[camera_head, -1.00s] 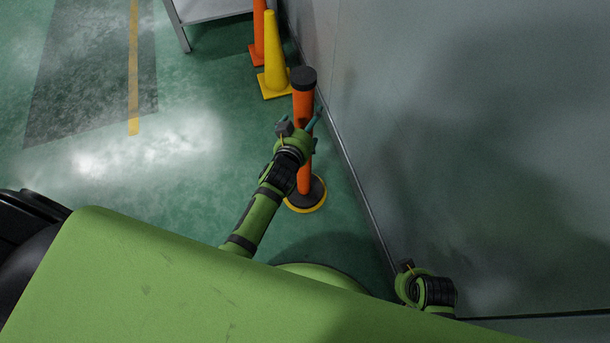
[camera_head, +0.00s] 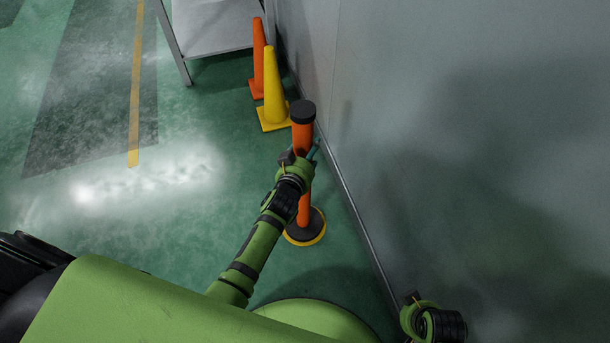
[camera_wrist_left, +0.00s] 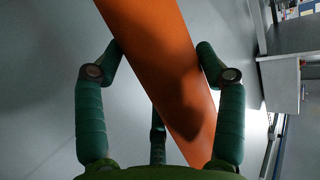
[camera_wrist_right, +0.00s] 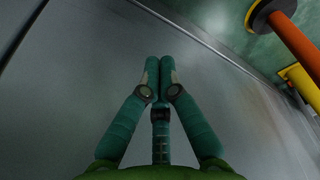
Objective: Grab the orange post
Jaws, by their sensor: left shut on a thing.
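The orange post (camera_head: 304,135) stands on the floor beside the wall, with a black cap and a round black base with a yellow rim. My left gripper (camera_head: 311,152) is at the post's upper part, its teal fingers around it. In the left wrist view the orange post (camera_wrist_left: 165,65) runs between the fingers of the left gripper (camera_wrist_left: 158,55), which are shut on it. My right gripper's fingertips (camera_wrist_right: 159,65) are together and empty in the right wrist view. That view also shows the post (camera_wrist_right: 292,40) at its top right, apart from the right gripper.
A yellow cone (camera_head: 272,90) and an orange cone (camera_head: 259,60) stand behind the post along the grey wall (camera_head: 450,120). A grey table (camera_head: 210,30) is at the back. The green floor (camera_head: 215,220) to the left is clear.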

